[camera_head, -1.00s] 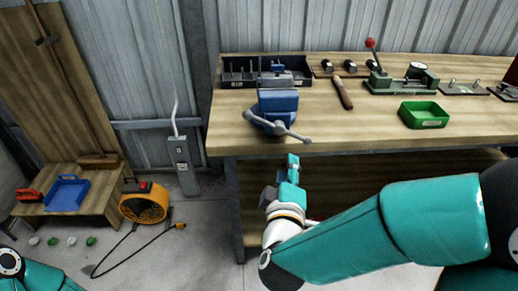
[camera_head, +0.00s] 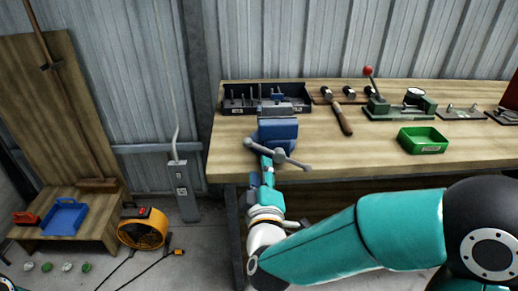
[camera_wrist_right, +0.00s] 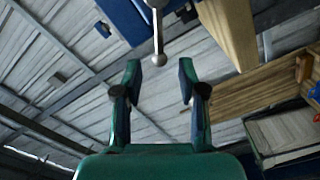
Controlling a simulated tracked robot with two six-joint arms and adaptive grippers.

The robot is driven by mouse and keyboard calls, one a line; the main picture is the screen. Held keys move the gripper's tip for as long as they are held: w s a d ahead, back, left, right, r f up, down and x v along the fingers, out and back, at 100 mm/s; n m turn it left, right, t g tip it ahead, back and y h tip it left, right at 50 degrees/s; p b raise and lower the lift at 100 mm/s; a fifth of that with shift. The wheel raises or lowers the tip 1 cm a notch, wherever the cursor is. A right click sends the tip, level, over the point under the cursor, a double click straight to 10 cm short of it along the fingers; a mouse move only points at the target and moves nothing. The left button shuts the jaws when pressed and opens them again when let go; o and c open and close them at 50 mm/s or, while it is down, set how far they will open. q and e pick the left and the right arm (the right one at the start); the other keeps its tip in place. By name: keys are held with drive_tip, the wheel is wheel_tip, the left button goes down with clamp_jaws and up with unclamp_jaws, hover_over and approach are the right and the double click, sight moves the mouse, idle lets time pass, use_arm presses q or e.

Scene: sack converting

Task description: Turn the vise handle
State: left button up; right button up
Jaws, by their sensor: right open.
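The blue vise (camera_head: 278,130) stands at the front left edge of the workbench. Its grey bar handle (camera_head: 290,160) slants across the vise's front, with a ball at each end. My right gripper (camera_head: 267,168) is just below and in front of the handle's left end, partly hidden by my own wrist. In the right wrist view, my right gripper (camera_wrist_right: 160,75) is open. The handle's bar (camera_wrist_right: 157,25) points down toward the gap, its ball end between or just beyond the fingertips; contact cannot be told. The vise's blue body (camera_wrist_right: 125,15) shows above.
The wooden workbench (camera_head: 370,157) carries a black tool tray (camera_head: 235,107) behind the vise, a hammer (camera_head: 342,119), a green press with a red knob (camera_head: 385,108) and a green bin (camera_head: 422,140). The bench top right of the vise is mostly clear.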

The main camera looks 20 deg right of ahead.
sight(258, 150)
drive_tip(key=x, duration=0.7)
drive_tip(key=shift+w, duration=0.4)
drive_tip(key=shift+c, duration=0.2)
clamp_jaws()
